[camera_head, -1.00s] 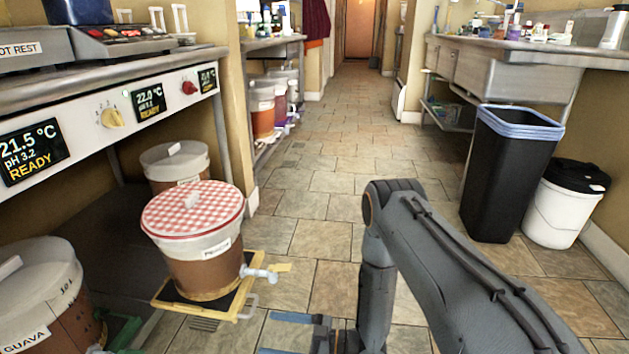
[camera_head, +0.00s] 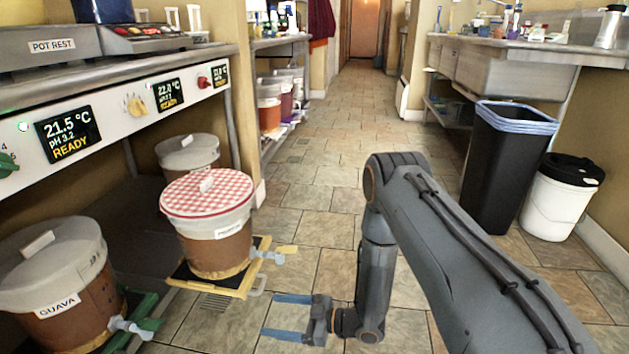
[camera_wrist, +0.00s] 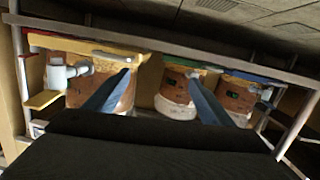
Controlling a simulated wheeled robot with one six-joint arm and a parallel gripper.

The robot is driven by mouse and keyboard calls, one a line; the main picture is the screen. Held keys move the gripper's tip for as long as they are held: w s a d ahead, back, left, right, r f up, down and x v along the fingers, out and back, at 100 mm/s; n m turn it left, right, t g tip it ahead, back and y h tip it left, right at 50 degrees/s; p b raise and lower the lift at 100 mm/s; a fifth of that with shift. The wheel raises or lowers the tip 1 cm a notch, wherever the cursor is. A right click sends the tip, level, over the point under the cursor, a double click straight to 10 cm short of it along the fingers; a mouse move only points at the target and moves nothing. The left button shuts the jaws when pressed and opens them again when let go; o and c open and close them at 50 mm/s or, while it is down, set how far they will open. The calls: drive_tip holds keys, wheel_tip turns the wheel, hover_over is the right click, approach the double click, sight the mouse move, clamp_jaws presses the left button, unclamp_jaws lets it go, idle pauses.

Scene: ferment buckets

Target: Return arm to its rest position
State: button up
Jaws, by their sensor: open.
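My gripper (camera_head: 290,315) is low over the tiled floor in the head view, its two blue fingers pointing left and spread apart with nothing between them. It is right of and nearer than the bucket with the red checkered cloth (camera_head: 207,192), which sits on a yellow-edged tray (camera_head: 236,288) and has a spigot. In the wrist view the gripper's fingers (camera_wrist: 155,92) are apart, and several brown buckets show behind them in a tilted view. The bucket labelled GUAVA (camera_head: 60,285) stands at the lower left.
A control bench (camera_head: 120,90) with dials and displays runs along the left. The tiled aisle (camera_head: 330,150) between is clear.

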drive_tip(key=w+r+m+t+h, duration=0.3)
drive_tip(key=w+r+h, duration=0.6)
drive_tip(key=r, duration=0.7)
drive_tip(key=s+d+r+m+g+h, duration=0.1)
drive_tip(key=s+d+r+m+h, duration=0.1)
drive_tip(key=s+r, duration=0.45)
drive_tip(key=s+d+r+m+h, duration=0.25)
drive_tip(key=s+r, duration=0.25)
drive_tip(key=r, duration=0.3)
drive_tip(key=s+d+r+m+g, duration=0.1)
drive_tip(key=s+d+r+g, duration=0.15)
drive_tip(key=s, duration=0.65)
drive_tip(key=s+d+r+m+g, duration=0.1)
drive_tip(key=s+r, duration=0.2)
drive_tip(key=s, duration=0.5)
drive_tip(key=s+d+r+m+g, duration=0.1)
drive_tip(key=s+r+g, duration=0.1)
drive_tip(key=s, duration=0.7)
drive_tip(key=d+r+m+h+p, duration=0.1)
drive_tip(key=d+r+m+p, duration=0.2)
drive_tip(key=d+r+p, duration=0.7)
drive_tip(key=d+r+m+h+p, duration=0.1)
drive_tip(key=d+r+m+p, duration=0.2)
drive_tip(key=d+r+p, duration=0.7)
wheel_tip(320, 180, up, 6)
drive_tip(key=p, duration=1.6)
drive_tip(key=shift+w+d+r, duration=0.2)
